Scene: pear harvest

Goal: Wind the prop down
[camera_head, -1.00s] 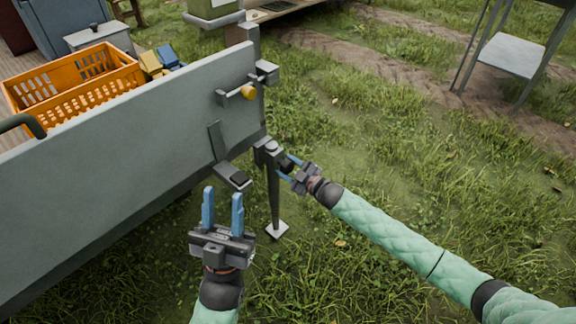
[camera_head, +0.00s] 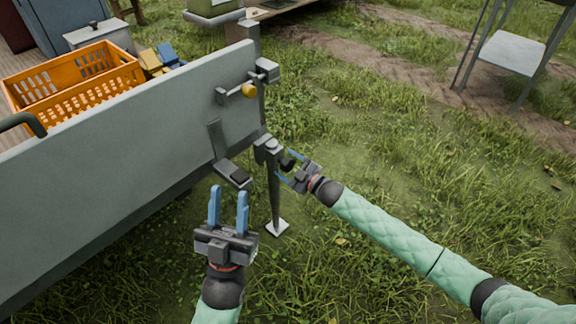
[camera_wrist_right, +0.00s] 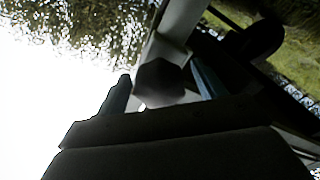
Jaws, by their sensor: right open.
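The prop (camera_head: 274,195) is a grey post with a square foot plate (camera_head: 278,229) at the corner of a grey trailer panel. The foot is at the grass; I cannot tell if it touches. A dark knob (camera_head: 288,163) sits near the prop's top, at its right side. My right gripper (camera_head: 284,168) is open, with its blue fingers around or beside the knob. In the right wrist view a dark blocky knob (camera_wrist_right: 160,80) shows between the fingers. My left gripper (camera_head: 228,207) is open and empty, pointing up, left of the prop and below the panel.
The grey trailer panel (camera_head: 120,150) fills the left, with a latch with a yellow knob (camera_head: 249,91) on it. An orange crate (camera_head: 75,104) stands behind it. A grey stand (camera_head: 512,52) is at the upper right.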

